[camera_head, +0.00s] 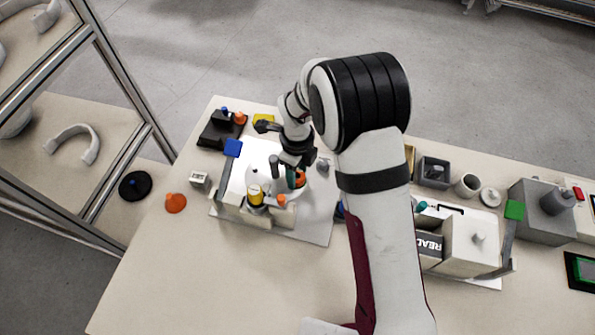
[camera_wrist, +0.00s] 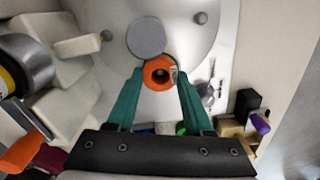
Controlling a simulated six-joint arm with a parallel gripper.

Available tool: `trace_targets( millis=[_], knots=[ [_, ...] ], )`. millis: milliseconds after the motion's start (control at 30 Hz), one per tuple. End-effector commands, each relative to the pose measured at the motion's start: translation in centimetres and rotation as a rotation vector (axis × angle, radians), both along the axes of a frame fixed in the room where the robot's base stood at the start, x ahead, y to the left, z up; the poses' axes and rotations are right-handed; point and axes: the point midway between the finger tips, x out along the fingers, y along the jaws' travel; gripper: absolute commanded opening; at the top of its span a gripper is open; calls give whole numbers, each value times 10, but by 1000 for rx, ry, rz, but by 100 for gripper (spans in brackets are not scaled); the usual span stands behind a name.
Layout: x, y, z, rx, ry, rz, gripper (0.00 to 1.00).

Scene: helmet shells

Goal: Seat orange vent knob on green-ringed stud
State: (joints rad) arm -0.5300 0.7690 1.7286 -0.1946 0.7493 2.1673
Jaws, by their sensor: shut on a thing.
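The orange vent knob (camera_wrist: 158,73) is a round ring with a dark central hole. My gripper (camera_wrist: 157,82) is shut on it with green fingertips at its two sides, over the white helmet shell (camera_wrist: 175,40). In the head view, my gripper (camera_head: 295,177) and the orange knob (camera_head: 301,179) are over the white shell in the fixture, partly covered by my arm. A small green patch (camera_wrist: 181,128) shows between the finger bases in the wrist view; I cannot tell whether it is the stud's ring.
A grey disc (camera_wrist: 145,38) stands close beyond the held knob, with small grey studs (camera_wrist: 200,18) on the shell. A yellow-banded cylinder (camera_head: 255,196) stands on the fixture. The front table is clear.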

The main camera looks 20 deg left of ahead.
Motion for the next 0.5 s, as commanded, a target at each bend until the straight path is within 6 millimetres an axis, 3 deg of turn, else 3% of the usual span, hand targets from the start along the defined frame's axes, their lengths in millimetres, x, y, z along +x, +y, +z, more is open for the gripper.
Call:
trace_targets(
  millis=[333,367,500],
  knots=[
    [0,-1,-5,0,1,0,0],
    [0,0,-4,0,0,0,57],
    [0,0,-4,0,0,0,82]
  ],
)
